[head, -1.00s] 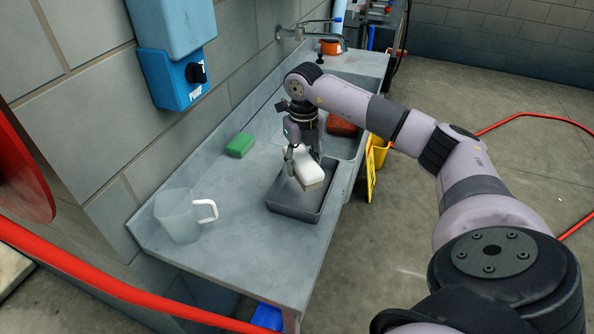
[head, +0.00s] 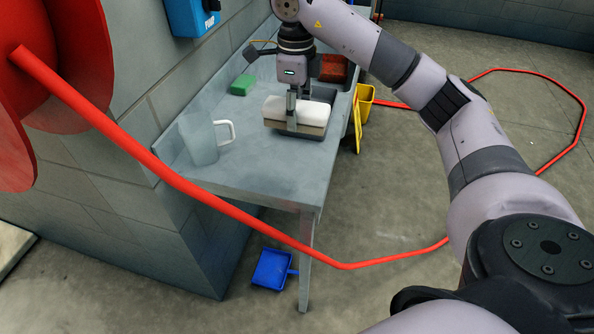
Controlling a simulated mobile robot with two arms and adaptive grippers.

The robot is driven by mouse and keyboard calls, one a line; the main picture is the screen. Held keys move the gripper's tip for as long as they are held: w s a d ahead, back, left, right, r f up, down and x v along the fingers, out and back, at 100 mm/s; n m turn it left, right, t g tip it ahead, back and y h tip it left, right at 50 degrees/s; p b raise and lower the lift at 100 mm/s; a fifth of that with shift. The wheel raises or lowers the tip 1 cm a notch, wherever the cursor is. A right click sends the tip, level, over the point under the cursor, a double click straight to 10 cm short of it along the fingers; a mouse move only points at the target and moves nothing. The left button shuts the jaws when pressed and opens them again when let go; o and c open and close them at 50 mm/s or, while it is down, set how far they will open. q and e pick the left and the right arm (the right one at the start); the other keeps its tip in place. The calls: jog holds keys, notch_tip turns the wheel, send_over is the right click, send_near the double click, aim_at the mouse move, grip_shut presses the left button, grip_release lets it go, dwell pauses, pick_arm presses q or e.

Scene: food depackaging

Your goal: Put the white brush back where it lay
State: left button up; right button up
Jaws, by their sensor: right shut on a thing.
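The white brush (head: 312,111) is in my right gripper (head: 291,108), above or in a dark grey tray (head: 322,134) on the metal bench. The brush lies roughly crosswise in the picture, with its white back up and a tan bristle side below. The gripper reaches down from above, and one finger shows in front of the brush. The brush and gripper hide most of the tray, so I cannot tell whether the brush touches it. My left gripper is not in view.
On the metal bench (head: 246,176), a clear jug (head: 198,140) stands left of the tray, with a green sponge (head: 242,84) behind. A reddish-brown block (head: 333,68) lies farther back. A red hose (head: 240,214) crosses in front. A blue dustpan (head: 271,268) is below.

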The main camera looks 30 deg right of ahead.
send_over(296, 175)
notch_tip(296, 175, down, 5)
jog(key=shift+r, duration=0.15)
notch_tip(296, 175, down, 6)
jog(key=shift+f+p, duration=0.25)
jog(key=shift+p, duration=0.25)
jog(key=shift+f, duration=0.55)
notch_tip(296, 175, down, 4)
jog(key=shift+p, duration=0.5)
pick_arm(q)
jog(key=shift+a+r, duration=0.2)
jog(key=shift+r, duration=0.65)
pick_arm(e)
jog(key=shift+f, duration=0.2)
jog(key=o, duration=1.1)
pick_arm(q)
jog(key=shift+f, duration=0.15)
